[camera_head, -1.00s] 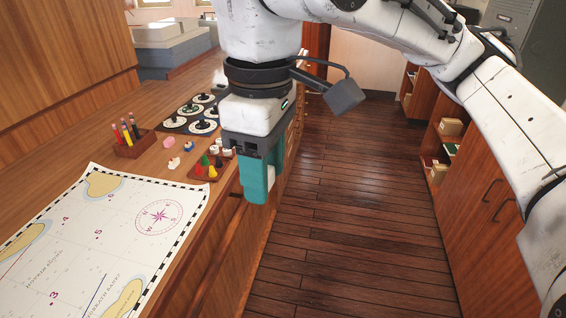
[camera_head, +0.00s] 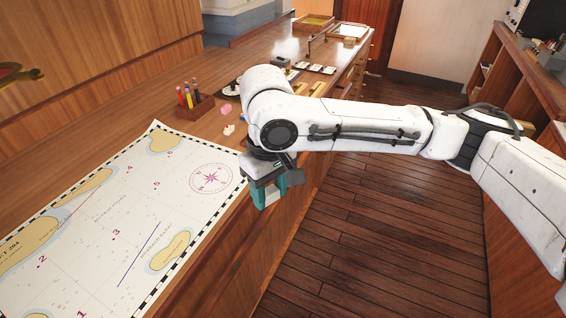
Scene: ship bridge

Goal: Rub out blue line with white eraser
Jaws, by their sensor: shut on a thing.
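The chart (camera_head: 105,215) lies flat on the wooden counter at the left. The blue line (camera_head: 139,254) is a straight slanted stroke on its lower right part, left of a tan island. My gripper (camera_head: 274,197), with teal fingers, hangs just off the chart's right edge, near the counter's front edge, right of and beyond the line. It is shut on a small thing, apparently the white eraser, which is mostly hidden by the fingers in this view. My gripper is apart from the chart.
A pencil holder (camera_head: 194,105) stands beyond the chart, with a pink piece (camera_head: 226,109) and a small white piece (camera_head: 229,130) beside it. Trays and black items sit farther along the counter. The chart's surface is clear; the wooden floor (camera_head: 360,235) is open at right.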

